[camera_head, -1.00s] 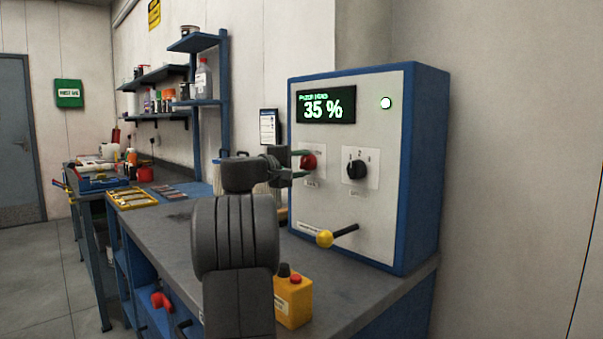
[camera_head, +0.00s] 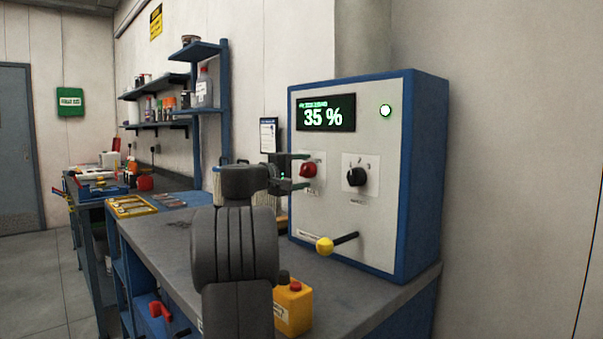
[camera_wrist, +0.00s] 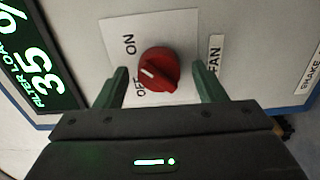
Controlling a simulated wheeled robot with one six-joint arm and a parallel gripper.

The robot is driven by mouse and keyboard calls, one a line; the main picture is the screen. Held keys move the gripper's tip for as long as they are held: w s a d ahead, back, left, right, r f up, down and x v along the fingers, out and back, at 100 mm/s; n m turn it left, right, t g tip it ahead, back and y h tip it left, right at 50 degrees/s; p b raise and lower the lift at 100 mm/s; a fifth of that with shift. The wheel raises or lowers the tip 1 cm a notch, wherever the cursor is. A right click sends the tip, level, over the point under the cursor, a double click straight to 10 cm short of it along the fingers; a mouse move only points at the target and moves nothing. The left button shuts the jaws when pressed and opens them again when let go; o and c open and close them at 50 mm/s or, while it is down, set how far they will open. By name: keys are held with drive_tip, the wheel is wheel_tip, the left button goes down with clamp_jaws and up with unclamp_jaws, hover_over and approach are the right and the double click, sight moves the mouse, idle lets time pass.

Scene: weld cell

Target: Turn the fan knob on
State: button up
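The red fan knob (camera_head: 309,170) is on the front of a blue and white control panel (camera_head: 330,215). In the wrist view the knob (camera_wrist: 159,70) sits on a white plate marked ON and OFF, beside a FAN label. Its white pointer mark faces left in that view, towards the side with the two labels; I cannot tell exactly which one it lines up with. My gripper (camera_head: 300,172) is at the panel's left side. In the wrist view the green fingers of my gripper (camera_wrist: 160,83) are apart, one on each side of the knob, with gaps visible.
A black knob (camera_head: 357,177) is right of the red one. The panel's display (camera_head: 326,113) reads 35 %, and a round light (camera_head: 385,111) is lit. A yellow button box (camera_head: 293,307) stands on the bench (camera_head: 350,295).

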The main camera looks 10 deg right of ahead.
drive_tip(key=v, duration=1.3)
drive_tip(key=shift+s+a, duration=0.25)
drive_tip(key=shift+a, duration=0.1)
drive_tip(key=x, duration=1.4)
drive_tip(key=shift+s+a, duration=0.1)
drive_tip(key=shift+a, duration=0.05)
